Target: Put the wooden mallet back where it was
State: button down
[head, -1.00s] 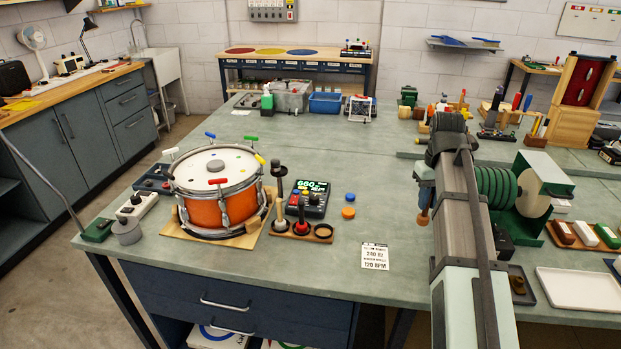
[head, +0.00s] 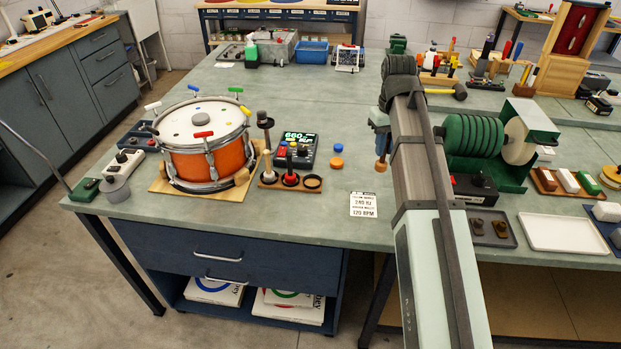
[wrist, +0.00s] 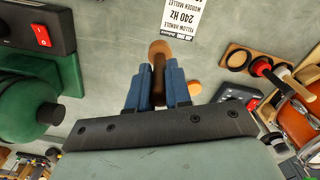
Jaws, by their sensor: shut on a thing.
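My gripper (wrist: 158,92) is shut on a brown wooden piece (wrist: 159,48), which I take to be the wooden mallet; its rounded end sticks out past the blue fingers. In the head view the gripper (head: 381,141) hangs above the bench, right of the card, with the wooden end (head: 381,165) below it. My arm and fingers hide the rest of the piece. A wooden rack (head: 289,183) stands right of the orange drum (head: 208,155).
A printed card (head: 364,205) lies near the bench front. An orange puck (head: 336,162) and a display box (head: 301,146) are near the rack. A green ribbed machine (head: 470,140) stands close right of my arm. Bench around the card is clear.

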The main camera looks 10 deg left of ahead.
jog(key=a+r+n, duration=0.1)
jog(key=a+n, duration=0.4)
jog(key=a, duration=1.4)
jog(key=shift+w+f+n, duration=0.2)
jog(key=shift+f+n, duration=0.55)
jog(key=shift+f, duration=0.85)
jog(key=shift+w+f+n, duration=0.2)
jog(key=shift+f+n, duration=0.6)
jog(key=shift+f, duration=0.8)
jog(key=shift+w+f+n, duration=0.2)
jog(key=shift+f+n, duration=0.55)
jog(key=shift+f, duration=0.85)
jog(key=shift+f, duration=0.1)
jog(key=c, duration=1.1)
grip_release()
jog(key=shift+o, duration=0.2)
notch_tip(320, 180, up, 12)
